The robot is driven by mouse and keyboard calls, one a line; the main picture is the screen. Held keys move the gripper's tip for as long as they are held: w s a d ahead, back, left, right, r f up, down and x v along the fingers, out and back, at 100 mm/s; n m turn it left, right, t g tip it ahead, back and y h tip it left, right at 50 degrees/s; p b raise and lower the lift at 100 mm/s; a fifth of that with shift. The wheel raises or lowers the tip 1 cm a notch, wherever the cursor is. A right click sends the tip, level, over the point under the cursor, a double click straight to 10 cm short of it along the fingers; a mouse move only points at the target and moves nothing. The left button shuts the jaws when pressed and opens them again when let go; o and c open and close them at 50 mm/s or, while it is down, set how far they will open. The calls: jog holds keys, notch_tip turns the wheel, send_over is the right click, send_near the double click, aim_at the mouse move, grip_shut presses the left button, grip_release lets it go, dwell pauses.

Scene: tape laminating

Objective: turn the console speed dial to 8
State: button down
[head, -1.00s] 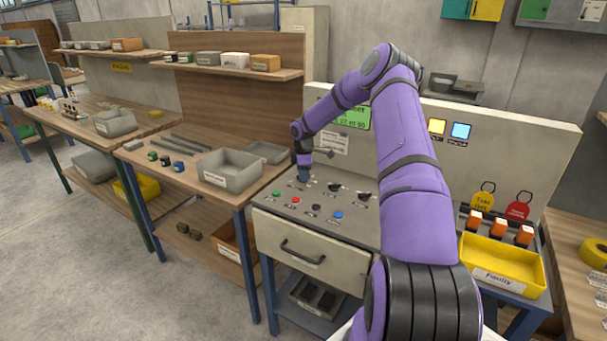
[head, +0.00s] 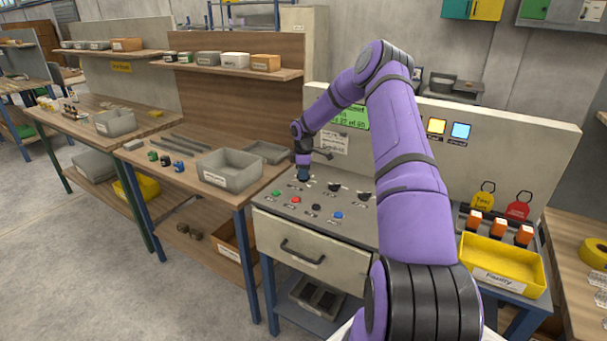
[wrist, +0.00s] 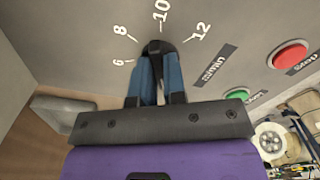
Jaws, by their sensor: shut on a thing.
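The console speed dial (wrist: 156,46) is a dark knob on the grey console panel, with printed marks 6, 8, 10 and 12 fanned around its far side in the wrist view. My gripper (wrist: 157,68) has its blue fingers shut on the dial from either side. The fingers cover most of the knob, and I cannot tell exactly which mark its pointer meets. In the head view my gripper (head: 303,174) points down at the back left of the console top (head: 272,208), and the dial is hidden there.
A red button (wrist: 290,55) and a green button (wrist: 236,94) sit right of the dial in the wrist view. More knobs and a blue button (head: 338,215) lie on the console. A grey bin (head: 230,172) stands on the bench to the left.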

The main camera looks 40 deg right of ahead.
jog(key=m, duration=1)
jog(key=shift+m, duration=0.4)
jog(key=m, duration=0.3)
jog(key=shift+m, duration=0.3)
jog(key=m, duration=0.3)
jog(key=shift+m, duration=0.3)
jog(key=m, duration=0.3)
jog(key=shift+m, duration=0.3)
jog(key=m, duration=0.6)
jog(key=shift+m, duration=0.4)
jog(key=c, duration=1.2)
grip_release()
